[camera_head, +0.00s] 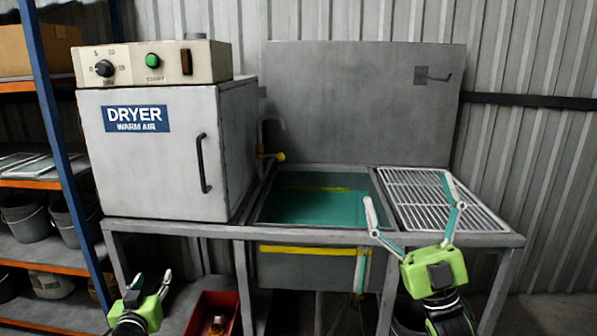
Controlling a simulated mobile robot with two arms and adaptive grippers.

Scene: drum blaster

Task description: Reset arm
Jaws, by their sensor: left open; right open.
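My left gripper (150,283) is open and empty at the lower left, below the front edge of the bench. My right gripper (408,205) is open and empty at the right, with its fingers spread wide in front of the sink and the wire rack. The fingers overlap the rack and the sink's right edge in the picture. I cannot tell whether they touch either one.
A closed dryer (160,170) stands on the left of the metal bench (200,229). Beside it are a sink (320,207) with green liquid and a wire rack (425,190). Shelves (30,183) stand at the left. A red bin (212,315) sits below.

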